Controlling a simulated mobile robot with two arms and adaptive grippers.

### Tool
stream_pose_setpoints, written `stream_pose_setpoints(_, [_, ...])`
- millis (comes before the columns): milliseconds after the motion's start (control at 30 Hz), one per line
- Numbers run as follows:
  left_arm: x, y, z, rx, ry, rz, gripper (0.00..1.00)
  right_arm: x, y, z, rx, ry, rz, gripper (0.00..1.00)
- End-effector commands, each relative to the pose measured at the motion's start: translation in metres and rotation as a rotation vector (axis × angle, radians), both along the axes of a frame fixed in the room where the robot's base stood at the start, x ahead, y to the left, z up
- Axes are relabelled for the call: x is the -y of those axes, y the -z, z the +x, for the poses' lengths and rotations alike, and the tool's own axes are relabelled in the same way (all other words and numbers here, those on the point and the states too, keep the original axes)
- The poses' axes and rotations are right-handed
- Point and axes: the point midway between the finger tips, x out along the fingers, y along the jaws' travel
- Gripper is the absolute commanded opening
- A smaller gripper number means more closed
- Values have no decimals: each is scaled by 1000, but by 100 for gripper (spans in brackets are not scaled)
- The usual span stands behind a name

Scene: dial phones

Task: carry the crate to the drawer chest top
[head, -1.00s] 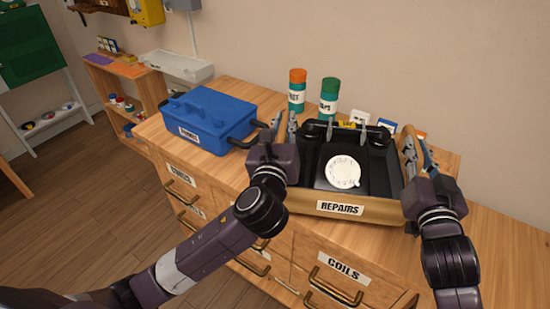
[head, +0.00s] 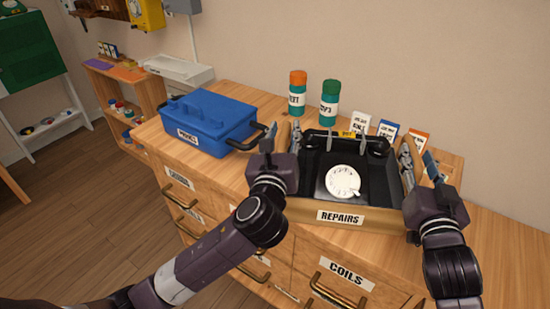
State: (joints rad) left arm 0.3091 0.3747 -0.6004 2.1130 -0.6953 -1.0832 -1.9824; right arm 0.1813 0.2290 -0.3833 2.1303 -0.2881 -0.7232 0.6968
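The crate (head: 385,219) has a tan front wall labelled REPAIRS and holds a black dial phone (head: 327,185) with a white dial. It appears to rest level on the wooden drawer chest top (head: 475,222); its underside is hidden. My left gripper (head: 281,140) is open at the crate's left side wall, its fingers spread. My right gripper (head: 420,165) is open at the right side wall, its outer finger standing apart from the wall. Neither gripper is visibly clamped on the crate.
A blue toolbox (head: 205,125) stands left of the crate. Behind are two teal canisters, one orange-capped (head: 297,95) and one green-capped (head: 329,103), and small cartons (head: 386,130). The chest top is bare at the right. A COILS drawer (head: 345,273) is below.

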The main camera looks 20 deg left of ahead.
Motion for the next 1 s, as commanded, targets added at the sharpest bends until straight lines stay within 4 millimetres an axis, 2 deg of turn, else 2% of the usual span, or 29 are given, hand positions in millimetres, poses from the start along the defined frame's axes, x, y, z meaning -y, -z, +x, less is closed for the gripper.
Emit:
stream_pose_setpoints(133, [2, 0, -4, 0, 3, -1, 31, -1, 0, 0, 0, -2, 1, 32])
stream_pose_setpoints(233, [4, 1, -15, -1, 4, 0, 31, -1, 0, -1, 0, -3, 1, 32])
stream_pose_setpoints(500, [13, 2, -71, -3, 5, -2, 31, -2, 0, -1, 0, -4, 2, 32])
stream_pose_setpoints(700, [18, 1, -104, -3, 3, 0, 31, -2, 0, -1, -1, -4, 2, 32])
stream_pose_setpoints(867, [20, 1, -116, -1, 0, 0, 31, -2, 0, -2, 0, -5, 2, 32])
stream_pose_setpoints(1000, [20, 0, -119, 0, 0, 1, 31, 0, 1, -12, 0, -5, 2, 32])
